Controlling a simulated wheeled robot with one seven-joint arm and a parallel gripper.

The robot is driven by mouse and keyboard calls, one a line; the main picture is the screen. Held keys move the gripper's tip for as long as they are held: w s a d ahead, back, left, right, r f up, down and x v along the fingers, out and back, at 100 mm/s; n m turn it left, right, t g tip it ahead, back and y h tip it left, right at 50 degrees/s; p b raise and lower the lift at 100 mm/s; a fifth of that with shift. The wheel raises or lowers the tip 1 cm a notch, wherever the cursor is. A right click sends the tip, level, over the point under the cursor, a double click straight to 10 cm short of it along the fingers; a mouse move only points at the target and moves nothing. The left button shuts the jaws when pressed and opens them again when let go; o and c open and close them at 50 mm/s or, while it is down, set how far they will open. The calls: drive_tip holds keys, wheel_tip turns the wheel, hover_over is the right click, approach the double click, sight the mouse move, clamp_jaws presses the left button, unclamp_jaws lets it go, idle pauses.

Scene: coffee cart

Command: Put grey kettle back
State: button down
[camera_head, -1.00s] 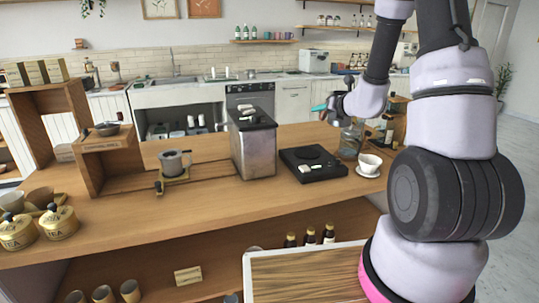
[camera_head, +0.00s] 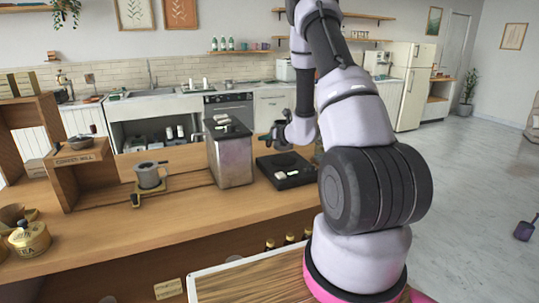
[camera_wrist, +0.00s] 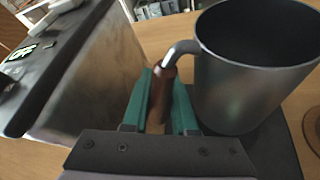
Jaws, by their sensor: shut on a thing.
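The grey kettle (camera_wrist: 250,75) is a plain metal pot with an open top and a brown handle; it fills the right of the wrist view. My gripper (camera_wrist: 160,98) is shut on that brown handle with its two teal fingers. In the head view the kettle (camera_head: 281,130) shows small and dark beside my gripper (camera_head: 266,139), over the black flat base (camera_head: 284,176) on the counter. The base (camera_wrist: 272,150) also shows below the kettle in the wrist view. I cannot tell whether the kettle touches it.
A tall metal box with a dark top (camera_head: 230,160) stands just left of the base, close to my gripper. A grey cup (camera_head: 149,175) sits on a stand further left. The counter front (camera_head: 180,222) is clear. My arm hides the counter's right end.

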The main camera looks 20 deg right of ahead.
wheel_tip(320, 180, down, 5)
drive_tip(key=shift+d+f, duration=0.1)
drive_tip(key=shift+f, duration=0.1)
idle(0.3)
drive_tip(key=c, duration=0.7)
unclamp_jaws()
drive_tip(key=shift+f, duration=0.1)
